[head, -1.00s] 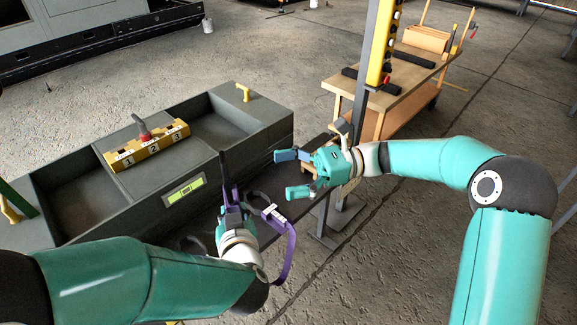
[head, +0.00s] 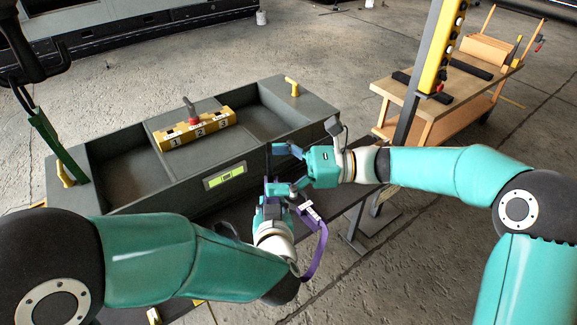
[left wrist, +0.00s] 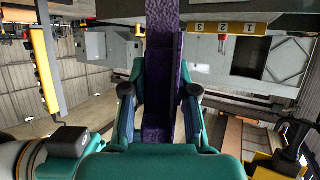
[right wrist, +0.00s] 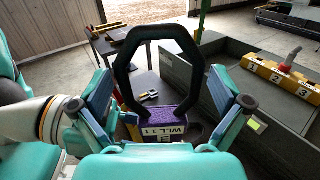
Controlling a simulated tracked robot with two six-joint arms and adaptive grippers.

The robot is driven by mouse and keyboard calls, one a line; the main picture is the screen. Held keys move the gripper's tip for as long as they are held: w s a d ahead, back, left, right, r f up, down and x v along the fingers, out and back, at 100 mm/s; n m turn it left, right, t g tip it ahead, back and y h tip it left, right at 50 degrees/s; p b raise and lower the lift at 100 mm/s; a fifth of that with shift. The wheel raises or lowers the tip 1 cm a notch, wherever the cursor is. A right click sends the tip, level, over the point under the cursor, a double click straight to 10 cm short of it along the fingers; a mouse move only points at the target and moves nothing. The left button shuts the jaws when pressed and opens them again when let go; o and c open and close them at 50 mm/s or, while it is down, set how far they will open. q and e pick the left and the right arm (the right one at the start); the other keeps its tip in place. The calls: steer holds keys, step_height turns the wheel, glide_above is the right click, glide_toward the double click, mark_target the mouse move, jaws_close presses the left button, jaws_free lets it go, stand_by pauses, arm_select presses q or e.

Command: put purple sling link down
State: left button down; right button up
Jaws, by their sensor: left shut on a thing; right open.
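The purple sling link shows as a purple strap (head: 317,250) hanging beside my left gripper (head: 270,195) in the head view. In the left wrist view the purple webbing (left wrist: 160,90) runs upright between the shut left fingers. In the right wrist view its black angular ring (right wrist: 117,78) stands up from a purple part (right wrist: 168,124) with a white "WLL" label. My right gripper (head: 278,168) is open close to the left one, and its fingers stand on either side of the ring in the right wrist view, with gaps. The left fingertips are partly hidden in the head view.
A dark grey enclosure (head: 160,193) with open compartments and a yellow numbered block (head: 195,130) lies beyond the grippers. A post with a yellow button box (head: 446,45) stands right of it. A wooden bench (head: 460,90) is behind. A dark bench surface lies below the grippers.

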steer(key=shift+a, duration=0.2)
steer(key=shift+c, duration=0.2)
steer(key=c, duration=1.1)
arm_select(q)
steer(key=c, duration=0.8)
jaws_free()
arm_select(e)
steer(key=shift+c, duration=0.3)
arm_select(q)
steer(key=shift+s, duration=0.15)
